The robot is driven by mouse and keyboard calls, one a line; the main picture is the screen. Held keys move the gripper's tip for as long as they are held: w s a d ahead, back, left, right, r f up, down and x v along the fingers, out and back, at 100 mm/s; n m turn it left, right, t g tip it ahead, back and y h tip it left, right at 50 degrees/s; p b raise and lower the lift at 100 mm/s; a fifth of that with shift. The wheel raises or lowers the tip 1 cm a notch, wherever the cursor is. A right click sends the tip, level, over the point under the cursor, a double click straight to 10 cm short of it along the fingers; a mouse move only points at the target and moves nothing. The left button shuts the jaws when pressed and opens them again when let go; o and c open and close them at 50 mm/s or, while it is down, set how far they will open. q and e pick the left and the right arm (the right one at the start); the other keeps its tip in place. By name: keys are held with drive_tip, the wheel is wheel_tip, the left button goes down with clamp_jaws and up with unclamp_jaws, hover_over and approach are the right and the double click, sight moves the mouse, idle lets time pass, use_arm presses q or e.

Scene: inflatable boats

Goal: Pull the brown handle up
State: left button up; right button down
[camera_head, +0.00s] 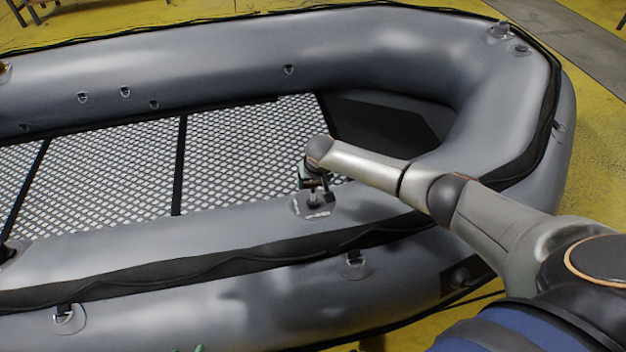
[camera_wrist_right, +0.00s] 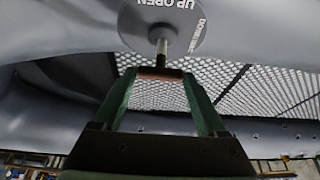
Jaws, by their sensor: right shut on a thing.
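The brown handle (camera_wrist_right: 160,73) sits at the end of a short metal stem on a round grey patch (camera_wrist_right: 192,32) printed "UP OPEN" and "DOWN". My right gripper (camera_wrist_right: 158,76) has its two green fingers closed on the handle's two ends. In the head view my right gripper (camera_head: 315,188) points down at the valve patch (camera_head: 314,206) on the near tube of the grey inflatable boat (camera_head: 200,232). The handle is mostly hidden there. A small green tip at the bottom edge, probably my left gripper (camera_head: 198,349), barely shows.
The boat's patterned floor (camera_head: 110,165) lies beyond the near tube. The far tube (camera_head: 200,60) curves round to the right end. A D-ring (camera_head: 68,318) and a second fitting (camera_head: 355,264) are on the near side. Yellow floor surrounds the boat.

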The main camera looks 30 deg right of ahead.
drive_tip(key=shift+w+a+r, duration=0.15)
drive_tip(key=shift+w+r, duration=0.2)
drive_tip(key=shift+r, duration=0.05)
drive_tip(key=shift+c, duration=1.4)
unclamp_jaws()
drive_tip(key=shift+o, duration=1.4)
drive_tip(key=shift+s, duration=0.2)
drive_tip(key=shift+f, duration=0.15)
drive_tip(key=shift+s, duration=0.1)
drive_tip(key=shift+s+r, duration=0.1)
drive_tip(key=shift+r, duration=0.1)
drive_tip(key=p+v, duration=0.5)
drive_tip(key=v, duration=0.7)
